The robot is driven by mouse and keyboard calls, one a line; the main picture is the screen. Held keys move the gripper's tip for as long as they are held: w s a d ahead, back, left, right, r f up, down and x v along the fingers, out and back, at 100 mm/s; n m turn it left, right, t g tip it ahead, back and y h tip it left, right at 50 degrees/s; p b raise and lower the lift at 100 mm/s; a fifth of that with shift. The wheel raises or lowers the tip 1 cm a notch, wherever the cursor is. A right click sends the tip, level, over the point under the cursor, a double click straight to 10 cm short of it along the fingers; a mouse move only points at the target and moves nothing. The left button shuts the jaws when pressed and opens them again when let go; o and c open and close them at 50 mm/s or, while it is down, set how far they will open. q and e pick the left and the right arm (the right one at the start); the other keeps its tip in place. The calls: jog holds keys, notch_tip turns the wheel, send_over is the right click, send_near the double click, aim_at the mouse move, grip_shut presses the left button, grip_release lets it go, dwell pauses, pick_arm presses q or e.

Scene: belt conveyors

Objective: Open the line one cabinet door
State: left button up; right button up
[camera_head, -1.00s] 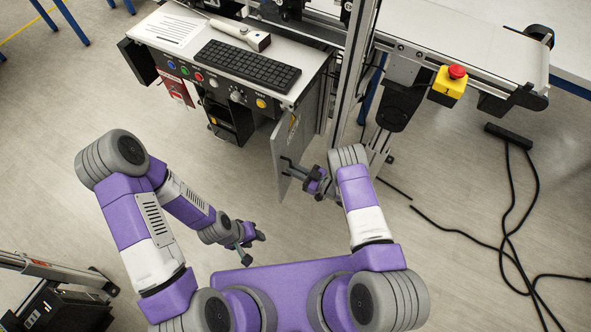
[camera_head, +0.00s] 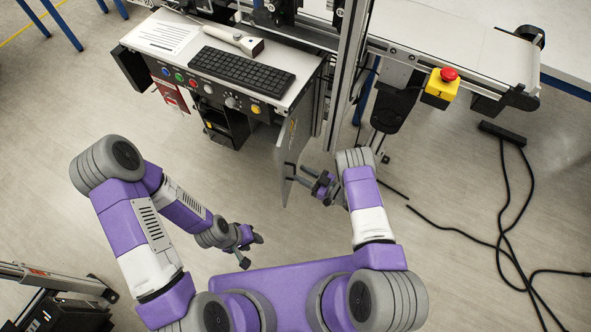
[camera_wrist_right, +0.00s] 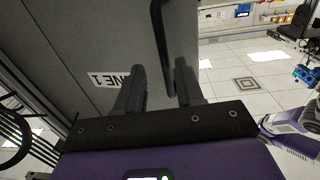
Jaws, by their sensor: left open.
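The grey line one cabinet door (camera_head: 293,150) stands swung out from the right side of the control desk, so the dark cabinet inside (camera_head: 232,125) shows. In the right wrist view, the door (camera_wrist_right: 80,40) fills the left half, with part of its label (camera_wrist_right: 112,80) reading "NE 1". Its black bar handle (camera_wrist_right: 158,25) reaches down between the fingers of my right gripper (camera_wrist_right: 160,85). The fingers are apart, with a gap beside the handle. In the head view, my right gripper (camera_head: 305,175) is at the door's outer face. My left gripper (camera_head: 250,248) is open and empty, away from the door.
The desk holds a keyboard (camera_head: 242,70), a scanner (camera_head: 240,40) and paper. A metal post (camera_head: 345,80) stands right of the door. A conveyor with a yellow-red stop button (camera_head: 441,85) is at the upper right. Black cables (camera_head: 505,220) lie on the right floor.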

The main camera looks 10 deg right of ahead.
jog(key=shift+v, duration=1.65)
jog(key=shift+s+a+f, duration=0.1)
jog(key=shift+a, duration=0.05)
jog(key=s+a+r+m+g+h+p, duration=0.1)
jog(key=s+r+m+g+h, duration=0.1)
jog(key=s, duration=0.4)
jog(key=s+a+r+m+g+h+p, duration=0.1)
jog(key=s+r+m+g+h, duration=0.2)
jog(key=s+m+g+h, duration=0.1)
jog(key=s+a+r+m+g+h+p, duration=0.1)
jog(key=s+m+g, duration=0.4)
jog(key=s, duration=0.5)
jog(key=r+m+h+p, duration=0.1)
jog(key=h, duration=0.1)
jog(key=shift+a+r+m+h, duration=0.3)
jog(key=shift+a+h, duration=0.1)
jog(key=shift+s+d, duration=0.1)
jog(key=shift+d, duration=0.05)
